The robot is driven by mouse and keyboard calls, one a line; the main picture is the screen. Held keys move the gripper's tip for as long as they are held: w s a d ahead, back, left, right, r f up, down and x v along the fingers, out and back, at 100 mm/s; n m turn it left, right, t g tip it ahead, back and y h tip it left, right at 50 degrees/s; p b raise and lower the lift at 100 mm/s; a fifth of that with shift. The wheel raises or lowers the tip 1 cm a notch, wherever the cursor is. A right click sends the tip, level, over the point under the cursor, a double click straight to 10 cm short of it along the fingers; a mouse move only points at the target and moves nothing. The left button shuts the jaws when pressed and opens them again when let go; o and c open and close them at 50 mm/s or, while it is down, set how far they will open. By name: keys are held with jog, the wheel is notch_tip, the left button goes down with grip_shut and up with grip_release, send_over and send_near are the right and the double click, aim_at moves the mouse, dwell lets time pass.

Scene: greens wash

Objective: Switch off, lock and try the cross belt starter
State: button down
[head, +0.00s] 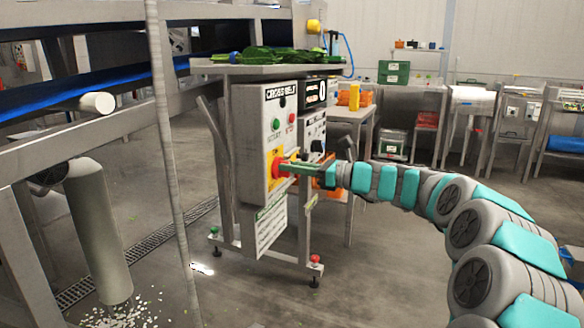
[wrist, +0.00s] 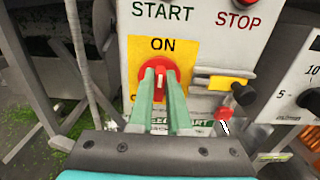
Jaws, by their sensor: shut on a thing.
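The cross belt starter (head: 251,105) is a grey box labelled CROSS BELT on a stand. Its red rotary switch (wrist: 159,72) sits on a yellow plate (wrist: 190,50) marked ON at the top; the lower marking is mostly hidden by my fingers. The switch's pale mark stands upright, towards ON. My gripper (wrist: 161,88) is shut on the red switch, one green finger at each side. In the head view my gripper (head: 298,167) reaches the box front from the right. Right of the plate is a metal piece with a yellow label (wrist: 228,83) and a red item (wrist: 243,94), possibly a padlock.
Green START (head: 276,124) and red STOP (head: 291,117) buttons are above the switch. A second control box with a dial (wrist: 309,100) stands close at right. A tray of greens (head: 265,68) is above. A conveyor frame (head: 90,130) and hanging pole are at left.

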jog(key=shift+n, duration=0.4)
jog(key=n+b, duration=0.3)
jog(key=n, duration=0.2)
jog(key=n+b, duration=0.4)
jog(key=n, duration=0.2)
jog(key=s+f+n+b, duration=0.1)
jog(key=n+b, duration=0.3)
jog(key=n, duration=0.2)
jog(key=shift+a+f, duration=0.1)
jog(key=shift+a, duration=0.1)
dwell(0.5)
jog(key=c, duration=0.9)
grip_release()
jog(key=shift+o, duration=0.2)
jog(key=v, duration=0.8)
